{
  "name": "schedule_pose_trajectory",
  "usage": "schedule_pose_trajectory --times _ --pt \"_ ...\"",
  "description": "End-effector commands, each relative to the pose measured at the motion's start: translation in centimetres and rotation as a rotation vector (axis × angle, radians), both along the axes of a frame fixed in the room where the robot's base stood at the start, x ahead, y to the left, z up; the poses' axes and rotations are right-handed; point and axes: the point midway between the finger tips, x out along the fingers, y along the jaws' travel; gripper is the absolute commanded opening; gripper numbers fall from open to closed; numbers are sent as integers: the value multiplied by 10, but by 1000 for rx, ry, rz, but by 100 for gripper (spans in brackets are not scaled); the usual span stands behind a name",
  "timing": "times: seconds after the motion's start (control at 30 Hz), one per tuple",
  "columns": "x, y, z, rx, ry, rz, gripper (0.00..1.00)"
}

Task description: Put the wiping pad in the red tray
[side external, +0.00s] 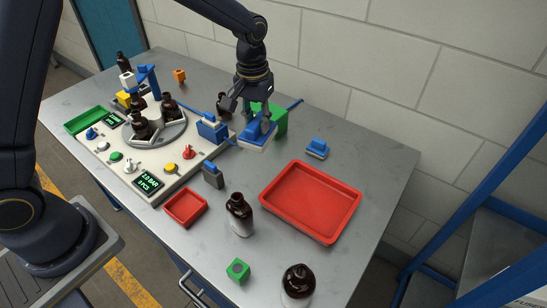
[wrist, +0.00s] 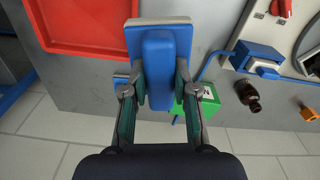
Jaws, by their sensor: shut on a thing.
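The wiping pad is a blue block on a pale base, seen in the side view (side external: 258,133) and up close in the wrist view (wrist: 158,50). My gripper (side external: 250,116) is shut on its blue upper part, with one finger on each side in the wrist view (wrist: 159,88). I cannot tell whether the pad's base touches the table. The large red tray (side external: 312,203) lies to the right and nearer the camera in the side view and looks empty. Its edge shows at the upper left of the wrist view (wrist: 80,48).
A green box (side external: 281,118) stands close behind the pad. A smaller blue-and-white piece (side external: 317,148) lies between the pad and the large tray. A small red tray (side external: 185,207), brown bottles (side external: 240,215), a green block (side external: 238,270) and a control panel with a turntable (side external: 160,137) occupy the table.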

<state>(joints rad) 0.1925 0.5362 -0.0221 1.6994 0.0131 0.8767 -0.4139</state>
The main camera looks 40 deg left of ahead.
Motion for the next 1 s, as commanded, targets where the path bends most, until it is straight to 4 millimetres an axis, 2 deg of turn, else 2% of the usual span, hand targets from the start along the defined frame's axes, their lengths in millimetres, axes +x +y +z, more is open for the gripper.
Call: schedule_pose_trajectory --times 0.03,0.1,0.2,0.33,0.53,0.73,1.0 --pt "13 -29 -5 -2 1 -17 0" --pt "25 -64 -10 -2 0 -36 0" --pt "31 -106 -22 -1 3 -86 0" --pt "26 -141 -38 2 9 -152 0" --pt "13 -157 -61 12 31 -192 0" --pt "13 -157 -100 12 31 -194 0" --pt "13 -157 -126 11 29 -194 0"
